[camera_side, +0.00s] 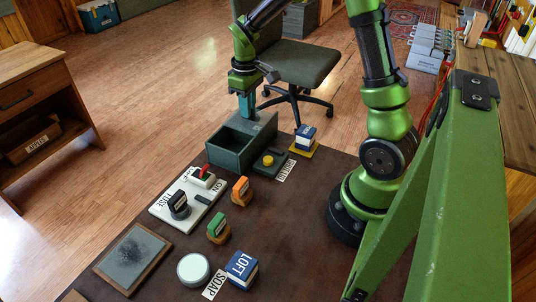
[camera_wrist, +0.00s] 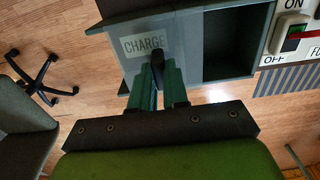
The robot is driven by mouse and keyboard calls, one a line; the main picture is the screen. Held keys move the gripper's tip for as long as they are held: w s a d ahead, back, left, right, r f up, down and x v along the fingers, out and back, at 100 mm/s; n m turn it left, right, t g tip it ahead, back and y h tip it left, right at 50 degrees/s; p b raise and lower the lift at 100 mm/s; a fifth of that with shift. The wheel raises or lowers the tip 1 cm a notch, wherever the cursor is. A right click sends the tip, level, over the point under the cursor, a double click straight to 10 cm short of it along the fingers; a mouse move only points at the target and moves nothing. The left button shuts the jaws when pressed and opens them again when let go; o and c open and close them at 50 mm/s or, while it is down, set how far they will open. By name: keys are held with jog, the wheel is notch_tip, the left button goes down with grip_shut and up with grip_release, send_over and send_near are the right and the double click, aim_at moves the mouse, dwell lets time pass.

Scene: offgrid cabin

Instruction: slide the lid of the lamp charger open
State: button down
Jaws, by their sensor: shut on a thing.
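The lamp charger is a dark grey-green box (camera_side: 230,160) on the brown table in the side view. In the wrist view its grey lid (camera_wrist: 188,47) bears a CHARGE label (camera_wrist: 145,43) and a dark upright knob (camera_wrist: 157,70). The lid covers one part of the box, and the dark compartment beside it (camera_wrist: 237,45) is uncovered. My gripper (camera_wrist: 158,86) is shut on the knob. In the side view my gripper (camera_side: 246,112) is over the far side of the box, and the knob is hidden by the fingers.
A fuse switch panel (camera_side: 188,212) with a red lever (camera_side: 204,173) lies close to the box. Stamps stand nearer. An office chair (camera_side: 298,67) is behind.

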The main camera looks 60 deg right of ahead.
jog(key=shift+d, duration=1.05)
jog(key=c, duration=1)
grip_release()
jog(key=shift+c, duration=0.2)
jog(key=shift+r, duration=2.5)
